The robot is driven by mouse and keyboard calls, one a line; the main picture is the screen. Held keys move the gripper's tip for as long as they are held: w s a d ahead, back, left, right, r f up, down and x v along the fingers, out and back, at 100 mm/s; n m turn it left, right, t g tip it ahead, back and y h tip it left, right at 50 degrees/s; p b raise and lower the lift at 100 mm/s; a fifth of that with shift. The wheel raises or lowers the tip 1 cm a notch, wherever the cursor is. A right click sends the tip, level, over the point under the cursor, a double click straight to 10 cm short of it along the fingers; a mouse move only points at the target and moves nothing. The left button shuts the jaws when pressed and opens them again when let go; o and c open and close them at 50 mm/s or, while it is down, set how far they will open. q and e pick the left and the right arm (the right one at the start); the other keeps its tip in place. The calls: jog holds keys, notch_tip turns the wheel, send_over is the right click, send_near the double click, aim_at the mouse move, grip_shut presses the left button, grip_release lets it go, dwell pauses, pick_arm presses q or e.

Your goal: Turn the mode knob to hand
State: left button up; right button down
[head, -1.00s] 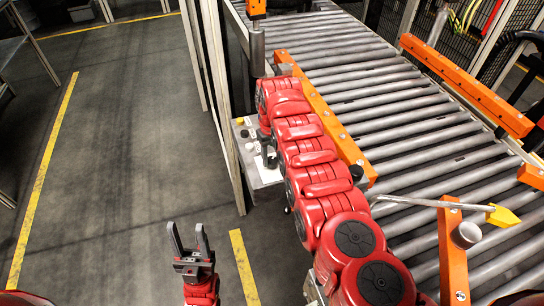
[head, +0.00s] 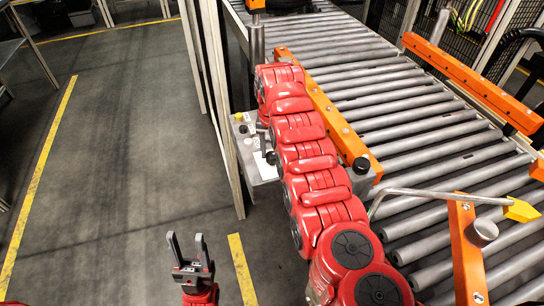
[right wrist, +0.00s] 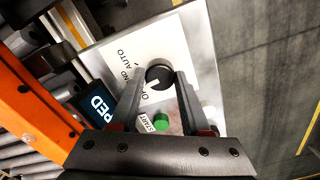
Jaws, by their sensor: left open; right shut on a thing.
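The black mode knob (right wrist: 159,76) shows in the right wrist view on a white label plate, with a pale pointer mark. The printed words "AUTO" and part of "HAND" are beside it; more lettering is partly covered by a finger. My right gripper (right wrist: 158,82) has its two fingertips on either side of the knob and is shut on it. In the head view my right arm largely hides this gripper and the control panel (head: 262,172). My left gripper (head: 186,237) is open and empty above the floor.
A green start button (right wrist: 161,121) sits close to the right gripper's fingers, beside a dark display (right wrist: 97,103). The roller conveyor (head: 385,85) with an orange rail (head: 325,110) runs along the right. The floor (head: 130,140) on the left is clear.

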jog(key=shift+m+b, duration=0.45)
jog(key=shift+m, duration=0.15)
jog(key=shift+c, duration=1.8)
grip_release()
